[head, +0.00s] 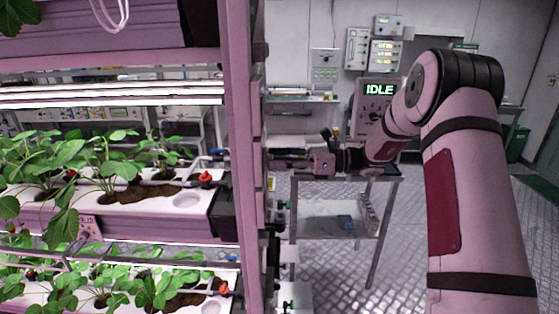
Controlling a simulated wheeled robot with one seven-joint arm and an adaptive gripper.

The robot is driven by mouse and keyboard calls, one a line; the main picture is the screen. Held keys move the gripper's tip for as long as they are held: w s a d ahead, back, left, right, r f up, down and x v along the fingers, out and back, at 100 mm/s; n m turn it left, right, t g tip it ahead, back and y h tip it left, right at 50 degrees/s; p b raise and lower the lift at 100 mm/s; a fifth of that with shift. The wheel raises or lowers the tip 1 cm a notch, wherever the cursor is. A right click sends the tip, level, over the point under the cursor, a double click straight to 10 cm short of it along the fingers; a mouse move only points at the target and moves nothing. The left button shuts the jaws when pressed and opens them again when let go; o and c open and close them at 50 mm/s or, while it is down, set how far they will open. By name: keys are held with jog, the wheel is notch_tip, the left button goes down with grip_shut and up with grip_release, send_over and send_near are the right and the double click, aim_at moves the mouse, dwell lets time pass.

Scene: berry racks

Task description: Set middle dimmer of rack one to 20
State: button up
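A pink rack with planted shelves fills the left half of the head view, and its upright post (240,110) stands near the middle. My arm reaches in from the right. My gripper (282,158) points left at the end side of the rack, just right of the post, at about the height of the upper planted shelf. Its fingertips are small and dark against the rack's edge, so I cannot tell whether they are open or shut, or whether they touch anything. Small dark fittings (276,240) sit lower on the rack's end. No dimmer dial or its setting can be read.
Strawberry plants (110,165) grow in white-topped trays, with red valves (205,177) at their ends. A metal table (340,180) stands behind my gripper. A panel reading IDLE (379,90) is on the back wall. The grey floor (410,250) beside the table is clear.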

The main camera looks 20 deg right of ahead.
grip_shut()
jog(key=shift+n, duration=13.3)
jog(key=shift+o, duration=1.2)
grip_release()
